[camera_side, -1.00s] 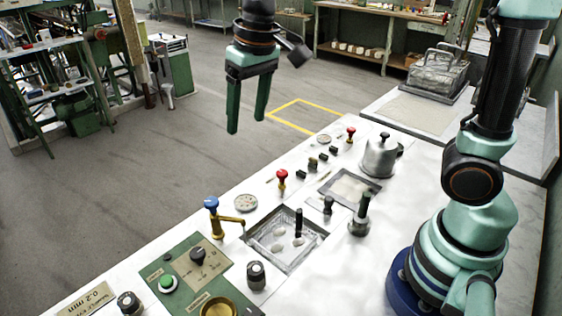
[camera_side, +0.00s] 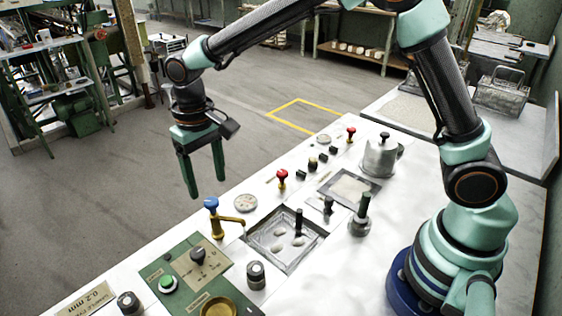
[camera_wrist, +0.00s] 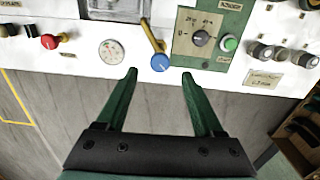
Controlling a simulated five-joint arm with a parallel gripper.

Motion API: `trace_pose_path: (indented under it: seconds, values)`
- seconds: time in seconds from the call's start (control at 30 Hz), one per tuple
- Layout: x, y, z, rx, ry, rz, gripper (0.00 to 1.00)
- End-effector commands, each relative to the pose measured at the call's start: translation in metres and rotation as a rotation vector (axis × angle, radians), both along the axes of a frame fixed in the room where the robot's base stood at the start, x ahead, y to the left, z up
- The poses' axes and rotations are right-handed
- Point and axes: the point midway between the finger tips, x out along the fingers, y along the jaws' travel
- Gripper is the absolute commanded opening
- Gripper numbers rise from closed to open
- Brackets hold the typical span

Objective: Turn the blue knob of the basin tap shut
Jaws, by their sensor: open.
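The blue knob (camera_side: 211,203) tops a brass tap (camera_side: 217,228) whose spout reaches right over the edge of the sunken basin (camera_side: 262,257). Pale cocoon-like shapes lie in the basin. In the wrist view the blue knob (camera_wrist: 160,62) lies just beyond the fingertips, roughly midway between them, with the brass spout (camera_wrist: 152,35) running up from it. My gripper (camera_side: 206,197) is open and empty, fingers pointing down, close to the knob in the side view. In the wrist view the gripper (camera_wrist: 159,74) shows both green fingers spread apart, not touching the knob.
A metal pot (camera_side: 381,158) stands farther back.

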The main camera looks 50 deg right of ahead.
Motion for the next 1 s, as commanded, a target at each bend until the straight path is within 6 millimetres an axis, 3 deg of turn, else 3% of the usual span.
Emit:
trace_pose_path:
  seconds: [0.1,0.3,0.67,0.7,0.87,0.9,1.0]
  values:
    - [-0.001,0.0,-0.022,-0.002,0.004,0.0,0.69]
    - [0.0,0.0,-0.043,-0.001,0.002,0.0,0.69]
    - [0.0,0.0,-0.048,0.0,-0.001,0.0,0.69]
    - [0.0,0.0,-0.048,0.0,-0.001,0.0,0.65]
    - [0.0,0.0,-0.048,0.0,-0.001,0.0,0.04]
    - [0.0,0.0,-0.048,0.0,-0.001,0.0,0.0]
    - [0.0,0.0,-0.048,0.0,-0.001,-0.001,0.0]
